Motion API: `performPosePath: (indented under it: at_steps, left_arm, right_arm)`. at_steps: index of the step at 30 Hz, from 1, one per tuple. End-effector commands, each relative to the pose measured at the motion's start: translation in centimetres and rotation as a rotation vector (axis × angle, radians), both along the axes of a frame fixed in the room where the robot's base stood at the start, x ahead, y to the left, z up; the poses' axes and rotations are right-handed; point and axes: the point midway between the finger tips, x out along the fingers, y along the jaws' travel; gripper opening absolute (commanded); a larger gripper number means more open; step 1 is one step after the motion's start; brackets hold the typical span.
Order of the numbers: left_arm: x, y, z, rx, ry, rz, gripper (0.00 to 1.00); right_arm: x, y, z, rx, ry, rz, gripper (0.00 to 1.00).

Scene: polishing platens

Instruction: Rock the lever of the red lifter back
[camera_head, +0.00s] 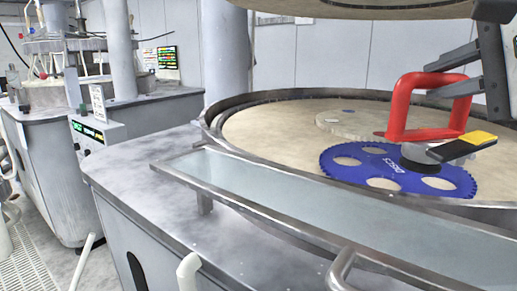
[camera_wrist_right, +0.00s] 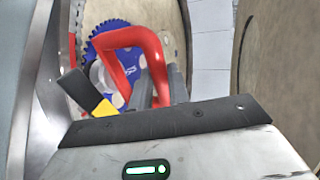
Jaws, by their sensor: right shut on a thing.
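The red lifter (camera_head: 397,104) is an upright red loop handle on a round grey base, standing on the blue toothed disc (camera_head: 345,161). Its lever (camera_head: 462,147), black with a yellow patch, sticks out to the right of the base, slanting slightly upward. My right gripper (camera_head: 430,81) comes in from the right, its two grey fingers shut on the handle's upper bar. The wrist view shows the red handle (camera_wrist_right: 118,38) between the fingers and the lever (camera_wrist_right: 88,94) to the left of them. My left gripper is not in view.
The blue disc lies on the beige round platen (camera_head: 270,125), inside a raised metal rim. A pale disc (camera_head: 350,122) lies behind it. A long metal-edged tray (camera_head: 250,185) runs along the front. A large upper plate (camera_head: 350,10) hangs above. Another machine (camera_head: 60,150) stands left.

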Motion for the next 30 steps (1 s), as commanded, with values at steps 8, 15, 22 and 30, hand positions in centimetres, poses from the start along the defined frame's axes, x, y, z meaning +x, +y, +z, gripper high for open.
performPosePath:
  at_steps: [8,15,22,30]
  left_arm:
    - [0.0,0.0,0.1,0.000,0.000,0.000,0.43]
    - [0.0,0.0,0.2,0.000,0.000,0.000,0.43]
    - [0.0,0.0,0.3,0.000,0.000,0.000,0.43]
    - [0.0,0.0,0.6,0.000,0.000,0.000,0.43]
  right_arm:
    - [-1.4,0.5,0.4,0.002,-0.012,0.001,0.00]
    - [-2.6,0.9,0.4,0.002,-0.010,0.002,0.00]
    - [-3.7,1.3,0.3,0.002,-0.011,0.001,0.00]
    - [-5.1,1.7,0.4,0.004,-0.010,0.001,0.00]
